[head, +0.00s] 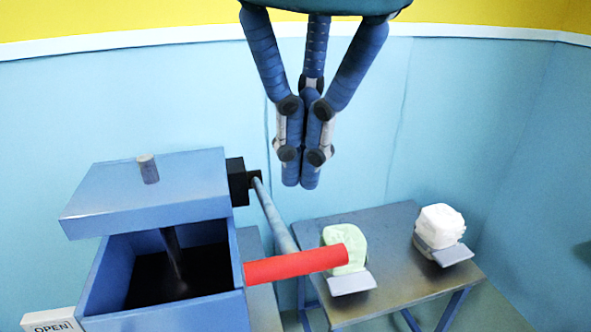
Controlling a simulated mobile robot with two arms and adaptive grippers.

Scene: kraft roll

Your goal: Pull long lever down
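The long lever is a grey rod (273,215) with a red handle (296,266). It runs from a black pivot (241,182) on the right side of a blue machine (170,318) down towards the viewer. The handle lies roughly level, its right end in front of a green block. My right gripper (300,186) hangs from the top middle with its blue fingers pointing down. Its fingertips are together and nothing shows between them. In the picture it is above the red handle and apart from it. My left gripper is out of view.
The machine has a raised blue lid (110,195) over a dark open box. An "OPEN" sign (52,328) is at bottom left. A metal table (381,221) at right bears a green block (335,237) and a white block (440,224). Light blue walls stand behind.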

